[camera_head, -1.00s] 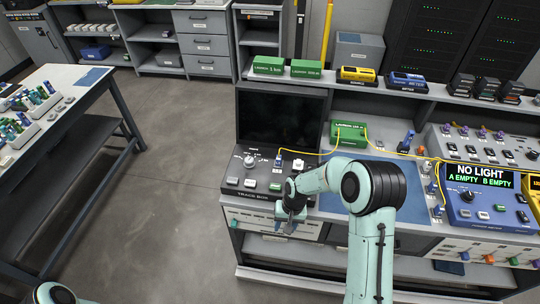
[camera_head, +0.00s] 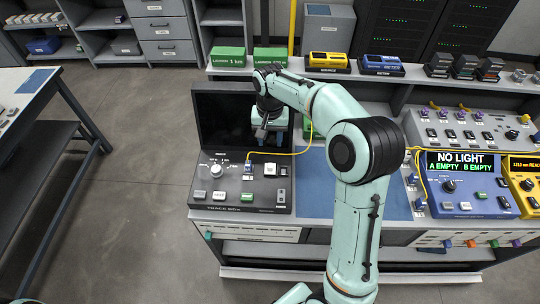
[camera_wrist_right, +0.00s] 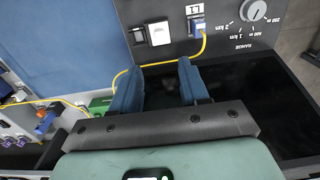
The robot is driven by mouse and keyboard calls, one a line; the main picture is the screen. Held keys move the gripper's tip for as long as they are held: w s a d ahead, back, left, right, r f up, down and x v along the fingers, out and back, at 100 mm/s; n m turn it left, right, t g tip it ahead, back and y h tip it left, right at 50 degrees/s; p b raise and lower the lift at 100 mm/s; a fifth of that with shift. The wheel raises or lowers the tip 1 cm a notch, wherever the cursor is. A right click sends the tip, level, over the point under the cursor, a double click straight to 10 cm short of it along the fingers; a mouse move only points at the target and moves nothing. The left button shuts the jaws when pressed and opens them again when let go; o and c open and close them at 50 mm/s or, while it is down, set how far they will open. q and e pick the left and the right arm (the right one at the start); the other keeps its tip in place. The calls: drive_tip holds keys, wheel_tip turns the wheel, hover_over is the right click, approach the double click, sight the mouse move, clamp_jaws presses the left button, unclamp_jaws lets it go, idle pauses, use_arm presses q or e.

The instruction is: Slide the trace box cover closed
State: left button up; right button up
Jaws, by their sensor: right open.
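The trace box (camera_head: 225,198) stands at the left end of the bench, its dark screen panel (camera_head: 217,115) upright at the back. It also shows in the right wrist view (camera_wrist_right: 222,45), with a round knob and a blue connector (camera_wrist_right: 197,27) on a yellow cable. A small white square piece (camera_head: 270,168) sits right of the connector; I cannot tell whether it is the cover. My right gripper (camera_head: 270,135) hangs in front of the screen panel's right part, above the box's rear. In the right wrist view its blue fingers (camera_wrist_right: 160,72) are apart with nothing gripped between them. My left gripper is out of frame.
The yellow cable (camera_head: 300,151) runs from the box's connector past my right gripper. Green boxes (camera_head: 228,57) stand on the shelf behind. A blue mat (camera_head: 312,190) lies right of the box, partly under my right arm. A blue meter (camera_head: 465,190) stands farther right.

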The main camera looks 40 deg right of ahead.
sight(270, 167)
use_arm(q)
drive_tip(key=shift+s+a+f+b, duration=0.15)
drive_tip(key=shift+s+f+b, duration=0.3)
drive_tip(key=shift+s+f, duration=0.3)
use_arm(e)
drive_tip(key=f, duration=1.3)
drive_tip(key=shift+s+a+f, duration=0.1)
drive_tip(key=shift+s+a, duration=0.05)
drive_tip(key=shift+s, duration=0.1)
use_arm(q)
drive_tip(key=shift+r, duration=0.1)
use_arm(e)
drive_tip(key=shift+c, duration=0.3)
